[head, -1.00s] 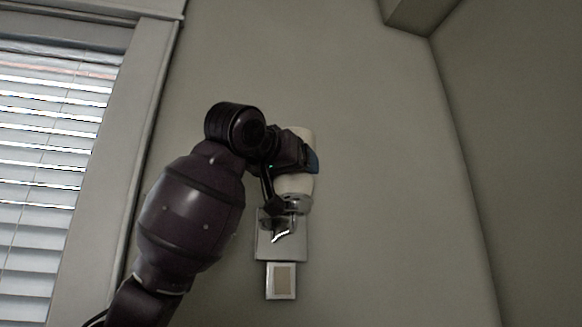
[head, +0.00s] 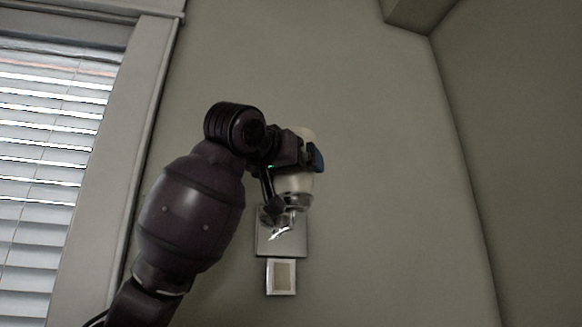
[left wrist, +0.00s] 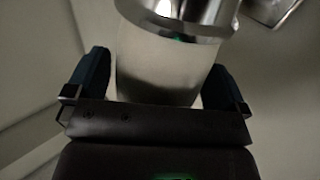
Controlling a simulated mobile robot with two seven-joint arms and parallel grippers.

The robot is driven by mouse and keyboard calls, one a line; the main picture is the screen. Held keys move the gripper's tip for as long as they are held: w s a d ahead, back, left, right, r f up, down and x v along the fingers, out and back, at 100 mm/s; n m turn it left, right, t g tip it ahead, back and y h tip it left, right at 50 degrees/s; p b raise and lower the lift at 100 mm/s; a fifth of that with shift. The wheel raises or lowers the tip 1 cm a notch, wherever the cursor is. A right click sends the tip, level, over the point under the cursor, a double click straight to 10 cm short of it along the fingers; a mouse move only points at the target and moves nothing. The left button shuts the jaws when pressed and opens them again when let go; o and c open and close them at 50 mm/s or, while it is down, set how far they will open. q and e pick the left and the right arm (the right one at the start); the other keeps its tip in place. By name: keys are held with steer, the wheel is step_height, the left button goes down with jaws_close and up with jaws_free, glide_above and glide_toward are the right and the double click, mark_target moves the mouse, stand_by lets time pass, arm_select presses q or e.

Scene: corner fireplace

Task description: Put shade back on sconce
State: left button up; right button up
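The cream-white shade (head: 294,183) is above the chrome wall sconce (head: 284,226), partly hidden by my left gripper in the head view. A shiny metal collar (head: 297,202) is at its lower end, close over the sconce's arm; I cannot tell whether it is fully seated. In the left wrist view the shade (left wrist: 165,65) is between the fingers of my left gripper (left wrist: 157,85), with its metal collar (left wrist: 180,15) at the top. A narrow gap shows beside the left finger, so the gripper looks open around the shade. My right gripper is not in view.
A small square wall plate (head: 281,277) is just below the sconce. A window with white blinds (head: 50,170) and its frame (head: 130,130) are at the left. The wall (head: 390,180) right of the sconce is bare up to the corner.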

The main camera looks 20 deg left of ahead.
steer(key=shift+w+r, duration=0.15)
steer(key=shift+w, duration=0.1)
arm_select(q)
steer(key=shift+s, duration=0.4)
steer(key=s+a+b, duration=0.2)
steer(key=s, duration=0.7)
steer(key=shift+s, duration=0.4)
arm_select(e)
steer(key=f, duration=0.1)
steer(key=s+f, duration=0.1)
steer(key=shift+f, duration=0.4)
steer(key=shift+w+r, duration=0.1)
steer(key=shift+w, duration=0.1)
